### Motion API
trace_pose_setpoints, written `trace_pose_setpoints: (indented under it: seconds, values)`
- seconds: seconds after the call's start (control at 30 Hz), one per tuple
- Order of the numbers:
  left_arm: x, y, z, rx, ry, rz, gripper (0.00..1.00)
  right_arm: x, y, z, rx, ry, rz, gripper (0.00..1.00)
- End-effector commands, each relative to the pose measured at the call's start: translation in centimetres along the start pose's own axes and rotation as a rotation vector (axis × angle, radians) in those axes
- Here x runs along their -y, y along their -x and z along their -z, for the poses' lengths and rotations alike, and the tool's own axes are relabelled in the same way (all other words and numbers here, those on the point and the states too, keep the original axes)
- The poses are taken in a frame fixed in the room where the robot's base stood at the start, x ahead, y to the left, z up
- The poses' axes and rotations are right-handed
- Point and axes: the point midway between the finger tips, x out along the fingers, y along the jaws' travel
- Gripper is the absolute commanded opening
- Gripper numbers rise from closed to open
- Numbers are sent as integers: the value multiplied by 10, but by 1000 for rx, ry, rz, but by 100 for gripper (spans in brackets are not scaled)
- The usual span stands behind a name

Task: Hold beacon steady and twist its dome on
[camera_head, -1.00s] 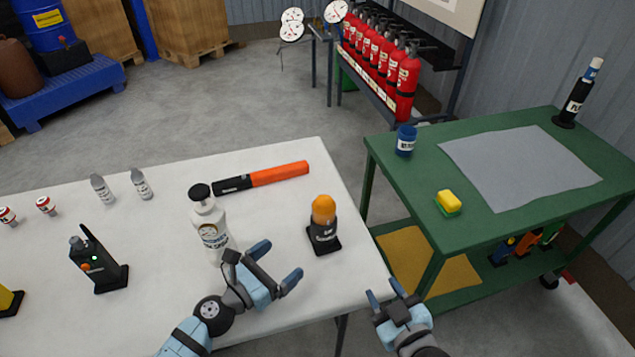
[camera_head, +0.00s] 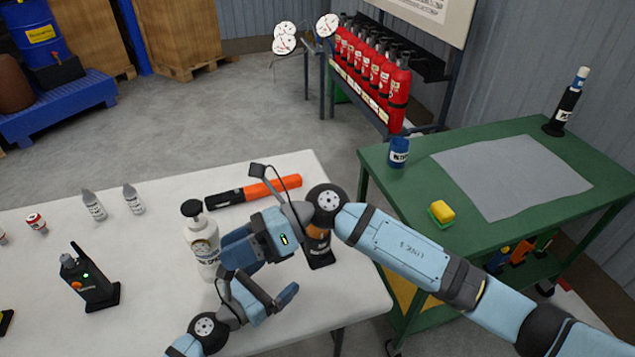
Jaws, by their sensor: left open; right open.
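The beacon (camera_head: 320,252) stands upright on the white table, a black body on a square base with an orange dome at its top. My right wrist hides most of the dome; only a low orange part shows. My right gripper (camera_head: 226,252) reaches in from the right across the beacon. It is open, its fingers pointing left beside the white pump bottle (camera_head: 204,252); I cannot tell if they touch it. My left gripper (camera_head: 262,290) is open and empty, low over the table, to the left of and nearer than the beacon.
An orange and black baton (camera_head: 225,200) lies behind. A green cart (camera_head: 400,215) on the right carries a blue jar (camera_head: 398,153) and a yellow sponge (camera_head: 441,212).

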Motion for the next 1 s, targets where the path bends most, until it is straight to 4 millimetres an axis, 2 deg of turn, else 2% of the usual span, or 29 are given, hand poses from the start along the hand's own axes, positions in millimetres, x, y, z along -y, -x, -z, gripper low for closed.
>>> trace_pose_setpoints:
  seconds: [0.17, 0.3, 0.5, 0.6, 0.7, 0.87, 1.0]
  values:
    - [0, 0, 0, 0, 0, 0, 95, 33, 26, 14, -437, 240, 96, 43]
    - [0, 0, 0, 0, 0, 0, 95, 61, 69, 16, -780, 373, 179, 43]
    - [0, 0, 0, 0, 0, 0, 95, 88, 138, 1, -1165, 456, 287, 43]
    - [0, 0, 0, 0, 0, 0, 95, 94, 162, -7, -1280, 466, 321, 43]
    - [0, -1, 0, 0, 0, 0, 95, 96, 175, -12, -1341, 467, 341, 43]
    - [0, -11, 0, 0, -1, 0, 95, 97, 180, -13, -1367, 467, 348, 43]
    - [0, -34, -1, 2, -2, 0, 95, 97, 180, -13, -1364, 467, 347, 43]
